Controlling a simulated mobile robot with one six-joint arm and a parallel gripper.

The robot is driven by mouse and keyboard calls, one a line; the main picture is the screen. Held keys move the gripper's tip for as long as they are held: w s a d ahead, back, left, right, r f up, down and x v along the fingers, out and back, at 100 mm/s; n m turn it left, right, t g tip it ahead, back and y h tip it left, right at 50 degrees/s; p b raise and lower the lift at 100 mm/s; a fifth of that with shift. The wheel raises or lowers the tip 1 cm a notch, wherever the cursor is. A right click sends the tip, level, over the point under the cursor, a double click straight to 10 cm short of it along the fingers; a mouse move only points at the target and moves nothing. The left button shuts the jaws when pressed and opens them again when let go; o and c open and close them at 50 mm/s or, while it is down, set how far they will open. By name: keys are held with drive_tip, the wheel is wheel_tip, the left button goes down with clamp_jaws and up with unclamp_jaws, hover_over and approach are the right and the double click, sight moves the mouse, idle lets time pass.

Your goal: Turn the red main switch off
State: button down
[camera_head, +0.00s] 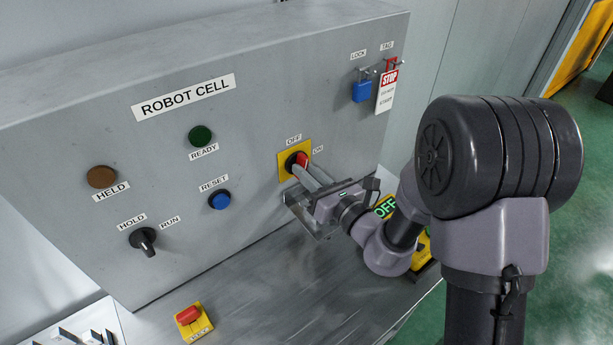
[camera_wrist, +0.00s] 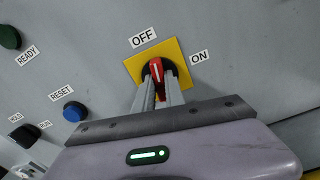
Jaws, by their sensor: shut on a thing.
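The red main switch (camera_head: 303,159) sits on a yellow plate on the grey panel, with an OFF label above it and an ON label to its upper right. In the wrist view the red handle (camera_wrist: 156,71) with its white line points nearly straight up the picture, closer to OFF than to ON. Its exact angle is hard to tell. My gripper (camera_head: 310,174) is at the switch, its two fingers shut on the handle from both sides. The fingers hide the lower part of the knob.
The brown HELD lamp (camera_head: 102,177), green READY lamp (camera_head: 200,136), blue RESET button (camera_head: 220,200) and black HOLD/RUN selector (camera_head: 143,239) are to the left. A blue padlock (camera_head: 362,91) and STOP tag (camera_head: 387,91) hang above right. A red-and-yellow device (camera_head: 189,316) lies below on the grey surface.

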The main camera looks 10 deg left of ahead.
drive_tip(key=shift+n+b, duration=0.6)
drive_tip(key=shift+n, duration=0.5)
drive_tip(key=c, duration=1.4)
unclamp_jaws()
